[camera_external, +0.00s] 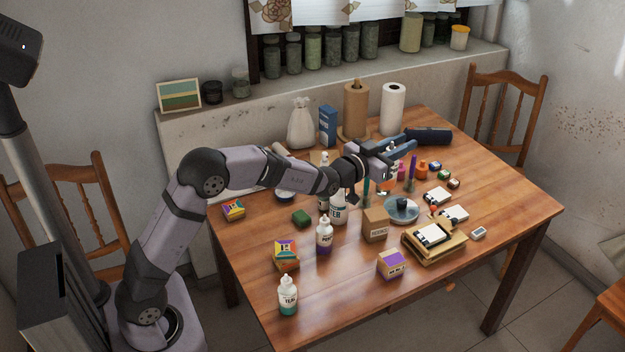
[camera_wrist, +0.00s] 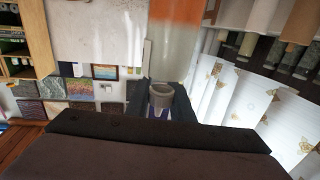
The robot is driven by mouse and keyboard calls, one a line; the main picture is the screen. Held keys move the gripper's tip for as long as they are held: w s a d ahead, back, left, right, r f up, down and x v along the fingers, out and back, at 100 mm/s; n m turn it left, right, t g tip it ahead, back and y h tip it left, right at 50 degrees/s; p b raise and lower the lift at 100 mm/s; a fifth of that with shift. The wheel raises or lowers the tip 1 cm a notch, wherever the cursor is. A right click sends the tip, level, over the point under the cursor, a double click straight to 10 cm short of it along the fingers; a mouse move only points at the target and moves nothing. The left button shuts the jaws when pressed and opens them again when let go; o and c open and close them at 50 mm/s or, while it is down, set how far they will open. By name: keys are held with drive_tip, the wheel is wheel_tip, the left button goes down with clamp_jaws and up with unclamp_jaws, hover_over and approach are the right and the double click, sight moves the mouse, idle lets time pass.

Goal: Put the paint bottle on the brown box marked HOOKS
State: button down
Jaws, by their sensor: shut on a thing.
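My gripper (camera_external: 393,152) is above the far middle of the table, shut on a paint bottle. The bottle's orange lower part (camera_external: 384,188) shows below the fingers; the rest is mostly hidden by them. In the wrist view the bottle (camera_wrist: 175,38) is clear with an orange part, and its grey nozzle (camera_wrist: 161,93) is nearest the camera, between the fingers. The brown box (camera_external: 375,229) with dark lettering on its front stands mid-table, nearer the camera than the held bottle and a little to the left. Its top looks bare.
A dropper bottle with purple paint (camera_external: 324,238) and another bottle (camera_external: 338,212) stand left of the box. A grey round dish (camera_external: 402,211) is just right of it. A teal bottle (camera_external: 288,299) is at the front left. Small paint pots (camera_external: 421,170) stand behind right.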

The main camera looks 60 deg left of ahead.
drive_tip(key=a+f+n+y+p, duration=0.1)
drive_tip(key=a+f+y, duration=0.1)
drive_tip(key=f, duration=1)
drive_tip(key=shift+a+n+g, duration=0.3)
drive_tip(key=shift+a, duration=0.3)
drive_tip(key=shift+f, duration=0.15)
drive_tip(key=c, duration=2)
unclamp_jaws()
drive_tip(key=shift+f, duration=0.1)
drive_tip(key=o, duration=0.4)
drive_tip(key=shift+o, duration=0.2)
